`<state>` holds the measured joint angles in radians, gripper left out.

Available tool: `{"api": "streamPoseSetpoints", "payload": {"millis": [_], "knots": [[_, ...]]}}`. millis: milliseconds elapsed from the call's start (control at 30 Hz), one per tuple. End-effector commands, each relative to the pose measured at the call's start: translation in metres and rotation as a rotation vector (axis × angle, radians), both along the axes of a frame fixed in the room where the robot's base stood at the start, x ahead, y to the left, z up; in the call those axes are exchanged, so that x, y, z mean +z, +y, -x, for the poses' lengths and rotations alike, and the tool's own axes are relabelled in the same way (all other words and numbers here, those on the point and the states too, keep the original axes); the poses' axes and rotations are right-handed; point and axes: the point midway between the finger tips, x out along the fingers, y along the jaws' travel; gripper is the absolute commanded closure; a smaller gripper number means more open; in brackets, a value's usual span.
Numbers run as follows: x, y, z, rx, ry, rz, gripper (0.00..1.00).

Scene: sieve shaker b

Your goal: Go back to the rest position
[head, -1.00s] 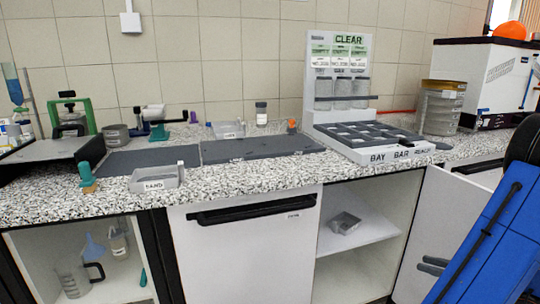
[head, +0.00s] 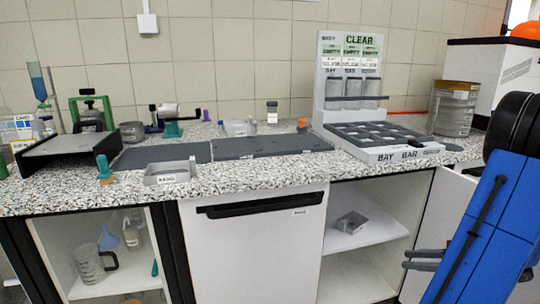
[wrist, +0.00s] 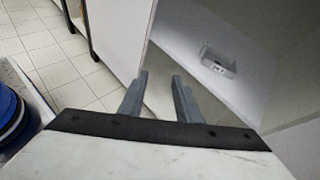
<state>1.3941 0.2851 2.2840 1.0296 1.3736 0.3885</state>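My gripper (head: 405,259) shows at the lower right of the head view, in front of the open cupboard under the counter. In the wrist view its two fingers (wrist: 160,75) stand apart with nothing between them, so it is open and empty. My blue arm is folded down the right side of the head view and hides part of the counter's right end. A small grey tray (head: 350,222) sits on the cupboard shelf beyond the fingers; it also shows in the wrist view (wrist: 218,62), clear of the fingers.
The speckled counter (head: 240,175) carries a labelled tray (head: 170,174), a bay rack (head: 392,153) and a sieve stack (head: 455,108). An open cupboard door (head: 446,215) stands close to my arm. Tiled floor (wrist: 60,75) is clear at the left of the wrist view.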

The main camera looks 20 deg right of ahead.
Motion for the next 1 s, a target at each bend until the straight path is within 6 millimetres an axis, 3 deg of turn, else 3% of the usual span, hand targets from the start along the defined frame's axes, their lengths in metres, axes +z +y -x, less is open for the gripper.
{"api": "streamPoseSetpoints", "payload": {"millis": [200,400,700,1000], "knots": [[0.021,0.07,-0.029,0.237,0.039,0.158,0.69],[0.036,0.131,-0.042,0.454,0.058,0.314,0.69],[0.054,0.213,-0.04,0.767,0.057,0.559,0.69],[0.069,0.277,-0.023,1.065,0.016,0.819,0.69]]}}
